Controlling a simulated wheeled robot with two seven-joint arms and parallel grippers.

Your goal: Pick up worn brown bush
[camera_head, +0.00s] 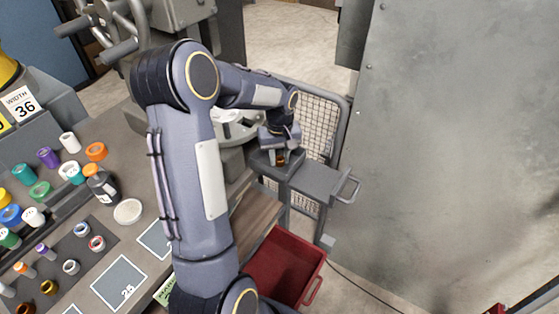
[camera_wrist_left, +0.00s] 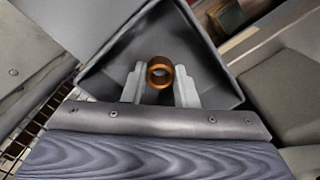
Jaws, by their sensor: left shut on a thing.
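The worn brown bush (camera_wrist_left: 160,75) is a copper-brown ring in the left wrist view. It sits between the two pale fingers of my left gripper (camera_wrist_left: 160,88), which is shut on it. Below and around it is a dark grey tray (camera_wrist_left: 112,64). In the head view my left gripper (camera_head: 281,152) points down over the same grey tray (camera_head: 293,176), and the bush (camera_head: 281,160) shows only as a small brown spot. Whether the bush touches the tray floor I cannot tell. My right gripper is not in view.
A wire mesh guard (camera_head: 315,117) stands behind the tray, and a red bin (camera_head: 280,266) is below it. A large grey panel (camera_head: 450,140) fills the right side.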

